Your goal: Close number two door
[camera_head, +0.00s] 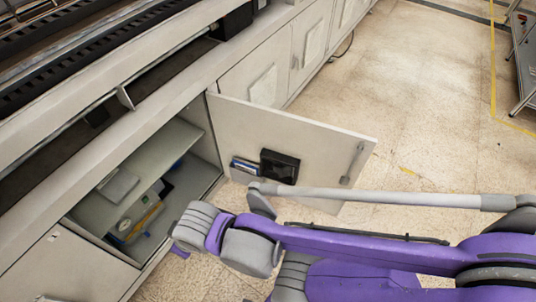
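An off-white cabinet door (318,140) stands wide open, swung out over the floor from its hinge side at the cabinet front. Its inner face carries a black holder (280,166), a blue and white booklet (245,166) and a grey bar handle (352,163) near the free edge. No number shows on it. The open compartment (187,180) lies to its left. My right arm comes in from the right, and in the picture it covers the door's lower edge. I cannot tell whether it touches the door. My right gripper's fingers do not show. My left gripper is out of view.
The compartment has a shelf (153,160) and several small items inside. Shut cabinet doors (262,72) continue towards the back, and another shut door (65,272) is at lower left. The floor (430,90) right of the door is clear. A metal cart (523,60) stands at the right edge.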

